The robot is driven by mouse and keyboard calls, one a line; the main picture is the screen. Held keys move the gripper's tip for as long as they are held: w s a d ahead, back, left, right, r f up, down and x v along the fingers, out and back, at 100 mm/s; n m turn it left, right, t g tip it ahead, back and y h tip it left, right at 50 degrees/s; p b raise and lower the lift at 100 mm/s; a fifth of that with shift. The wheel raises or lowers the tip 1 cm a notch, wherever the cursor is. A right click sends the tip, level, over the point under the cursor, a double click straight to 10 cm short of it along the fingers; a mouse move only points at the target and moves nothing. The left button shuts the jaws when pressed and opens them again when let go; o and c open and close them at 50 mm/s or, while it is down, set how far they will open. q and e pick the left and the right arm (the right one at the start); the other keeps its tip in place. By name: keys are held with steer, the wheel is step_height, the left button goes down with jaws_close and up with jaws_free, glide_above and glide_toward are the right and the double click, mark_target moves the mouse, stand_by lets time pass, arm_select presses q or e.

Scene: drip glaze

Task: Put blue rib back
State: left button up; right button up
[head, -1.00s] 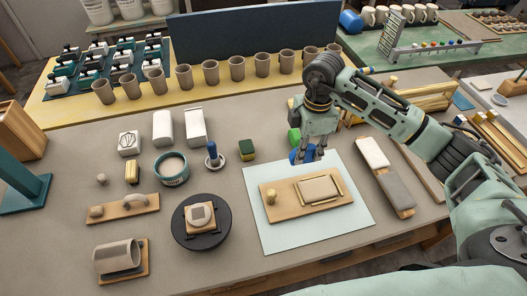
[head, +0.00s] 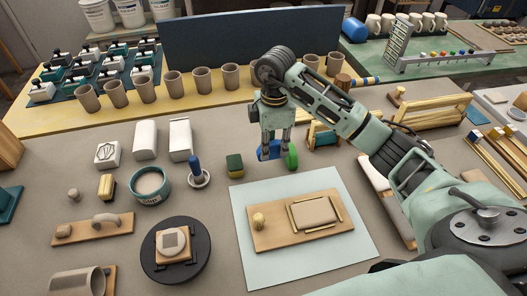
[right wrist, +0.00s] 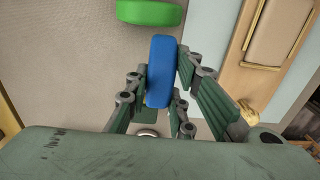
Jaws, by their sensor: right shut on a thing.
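The blue rib (head: 264,152) is held in my right gripper (head: 272,148), just left of the green rib. In the right wrist view the blue rib (right wrist: 160,70) stands between the two green-padded fingers, which close on its sides. The green rib (head: 292,157) stands upright beyond the back edge of the pale mat. It also shows in the right wrist view (right wrist: 150,12), a small gap from the blue rib. I cannot tell whether the blue rib touches the table. My left gripper is out of view.
A pale blue mat (head: 275,265) in front bears a wooden board (head: 265,240) with a clay slab. A green-and-yellow sponge (head: 235,166) and a blue-handled tool (head: 196,170) stand to the left. A wooden rack (head: 322,137) stands right, and a row of clay cups (head: 202,80) behind.

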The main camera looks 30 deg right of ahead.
steer(key=shift+w+a+f, duration=0.25)
steer(key=shift+w+f, duration=0.2)
steer(key=shift+w, duration=0.2)
steer(key=shift+w+a+f, duration=0.25)
steer(key=shift+w+f, duration=0.15)
steer(key=shift+w, duration=0.2)
step_height(320, 180, down, 4)
steer(key=shift+r+p, duration=0.15)
steer(key=shift+p, duration=0.75)
steer(key=shift+f, duration=0.2)
steer(key=shift+f, duration=0.2)
steer(key=o, duration=1)
steer(key=shift+r, duration=0.1)
